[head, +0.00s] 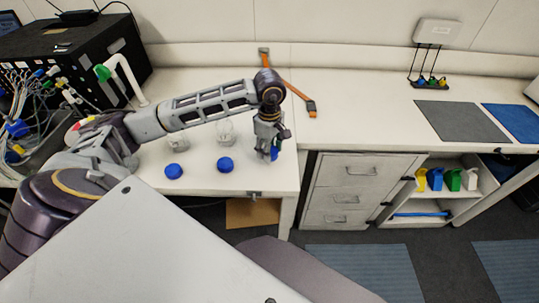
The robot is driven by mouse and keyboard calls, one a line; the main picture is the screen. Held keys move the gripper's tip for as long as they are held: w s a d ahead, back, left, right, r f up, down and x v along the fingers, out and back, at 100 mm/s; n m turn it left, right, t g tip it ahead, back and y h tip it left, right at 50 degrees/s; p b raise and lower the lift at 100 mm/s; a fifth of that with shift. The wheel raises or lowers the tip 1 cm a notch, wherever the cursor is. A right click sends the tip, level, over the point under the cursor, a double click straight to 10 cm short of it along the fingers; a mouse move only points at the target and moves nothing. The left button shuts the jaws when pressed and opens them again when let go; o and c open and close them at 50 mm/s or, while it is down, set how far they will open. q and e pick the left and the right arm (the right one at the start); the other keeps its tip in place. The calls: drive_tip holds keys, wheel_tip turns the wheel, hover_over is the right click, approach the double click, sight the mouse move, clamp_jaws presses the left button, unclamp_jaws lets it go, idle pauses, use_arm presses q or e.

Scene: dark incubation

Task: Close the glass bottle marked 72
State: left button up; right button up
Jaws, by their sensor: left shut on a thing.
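My left gripper (268,148) points down over the front right part of the white bench. It is shut on a blue thing (275,154) that looks like a bottle cap, mostly hidden by the fingers. A clear glass bottle (225,133) stands open on the bench to the left of the gripper. Another clear glass shape (180,146) shows further left, partly hidden by my arm. Two blue caps lie near the front edge, one on the left (174,171) and one nearer the gripper (225,164). No marking 72 is legible. My right gripper is out of view.
A black box (75,60) with cables stands at the back left, with a white pipe (130,78) beside it. An orange strap (292,85) lies behind the gripper. A grey mat (462,121) and a blue mat (515,120) lie right. The bench right of the gripper is clear.

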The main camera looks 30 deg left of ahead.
use_arm(q)
wheel_tip(320, 180, up, 5)
drive_tip(key=shift+r, duration=0.55)
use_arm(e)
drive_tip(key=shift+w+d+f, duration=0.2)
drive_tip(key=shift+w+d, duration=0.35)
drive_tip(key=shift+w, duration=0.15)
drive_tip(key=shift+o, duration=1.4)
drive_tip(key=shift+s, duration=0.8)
use_arm(q)
drive_tip(key=shift+s+d, duration=0.1)
